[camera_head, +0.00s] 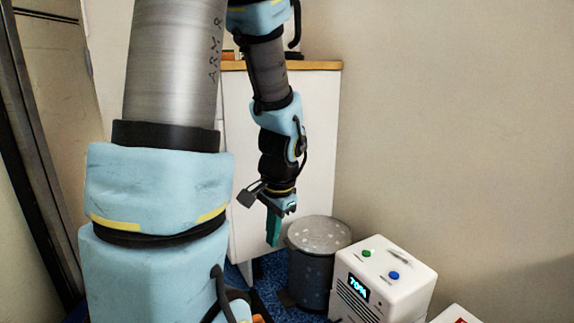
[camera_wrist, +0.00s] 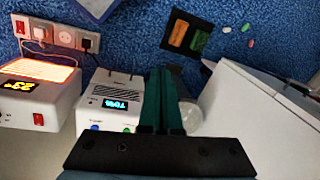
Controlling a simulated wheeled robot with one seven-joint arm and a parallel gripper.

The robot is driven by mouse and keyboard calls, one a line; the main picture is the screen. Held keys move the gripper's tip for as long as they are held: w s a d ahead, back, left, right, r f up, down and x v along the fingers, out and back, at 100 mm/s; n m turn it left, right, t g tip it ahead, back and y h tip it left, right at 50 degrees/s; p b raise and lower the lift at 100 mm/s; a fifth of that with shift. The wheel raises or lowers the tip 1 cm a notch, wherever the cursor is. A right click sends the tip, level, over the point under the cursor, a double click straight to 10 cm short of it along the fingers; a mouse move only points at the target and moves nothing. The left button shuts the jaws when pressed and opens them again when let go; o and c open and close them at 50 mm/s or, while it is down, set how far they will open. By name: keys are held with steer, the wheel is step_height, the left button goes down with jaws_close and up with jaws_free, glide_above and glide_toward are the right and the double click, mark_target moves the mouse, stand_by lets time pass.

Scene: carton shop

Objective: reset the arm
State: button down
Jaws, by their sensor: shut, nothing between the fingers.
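My arm hangs down in the head view, and my gripper (camera_head: 273,230) points at the floor in front of a white cabinet (camera_head: 308,165). Its green fingers are together with nothing between them. In the wrist view my gripper (camera_wrist: 161,100) shows as two green fingers side by side, closed. The fingertips are just left of a grey metal bin (camera_head: 318,270) in the head view; I cannot tell whether they touch it.
A white box with a display (camera_head: 383,280) stands right of the bin. In the wrist view are another white box with a glowing top (camera_wrist: 40,90), a power strip (camera_wrist: 60,36), a dark tray (camera_wrist: 187,35) and small pieces on the blue floor (camera_wrist: 130,50).

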steer(key=s+a+r+n+h, duration=0.1)
steer(key=s+a+r+n, duration=0.25)
steer(key=n, duration=0.45)
step_height(320, 180, up, 37)
steer(key=p, duration=3.8)
steer(key=shift+f, duration=0.1)
